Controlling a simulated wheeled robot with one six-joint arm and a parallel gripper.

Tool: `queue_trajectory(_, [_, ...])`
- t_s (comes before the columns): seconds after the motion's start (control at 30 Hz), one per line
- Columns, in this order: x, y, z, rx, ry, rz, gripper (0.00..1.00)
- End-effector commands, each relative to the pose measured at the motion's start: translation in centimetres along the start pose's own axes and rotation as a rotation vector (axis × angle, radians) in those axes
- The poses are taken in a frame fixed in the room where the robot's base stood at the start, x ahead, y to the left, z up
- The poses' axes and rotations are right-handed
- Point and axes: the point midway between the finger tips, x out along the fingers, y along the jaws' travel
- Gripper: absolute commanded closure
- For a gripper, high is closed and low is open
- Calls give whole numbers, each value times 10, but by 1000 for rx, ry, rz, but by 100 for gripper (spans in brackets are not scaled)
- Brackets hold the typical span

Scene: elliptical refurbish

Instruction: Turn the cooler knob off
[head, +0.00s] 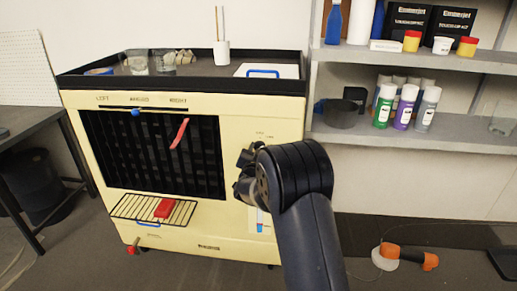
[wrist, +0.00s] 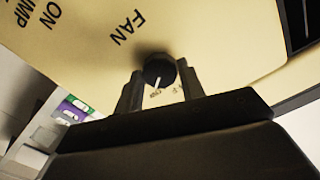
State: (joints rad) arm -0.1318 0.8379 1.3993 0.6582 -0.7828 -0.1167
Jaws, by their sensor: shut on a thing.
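The cooler (head: 253,115) is a cream cabinet with a dark louvred grille, standing in the middle of the head view. Its knob (wrist: 158,69) is round and black with a white pointer line, and it shows in the wrist view below the printed word FAN. My gripper (wrist: 159,88) has a finger on each side of the knob and is shut on it. In the head view my gripper (head: 246,170) is at the right part of the cooler's front panel, where my arm hides the knob. The pointer's exact setting is hard to read.
A wire rack (head: 180,213) with a red block (head: 165,207) juts from the cooler's lower front. Shelves with spray cans (head: 404,108) stand to the right. An orange tool (head: 412,258) lies on the floor. A dark table (head: 32,124) is at left.

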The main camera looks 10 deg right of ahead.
Motion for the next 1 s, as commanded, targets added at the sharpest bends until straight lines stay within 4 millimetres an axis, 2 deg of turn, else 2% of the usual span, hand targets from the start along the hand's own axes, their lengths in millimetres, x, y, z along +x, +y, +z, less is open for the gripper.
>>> queue_trajectory(0.6, [0, 0, -1, -584, -3, 0, 85])
queue_trajectory(1.0, [0, 0, 0, -874, -3, 0, 85])
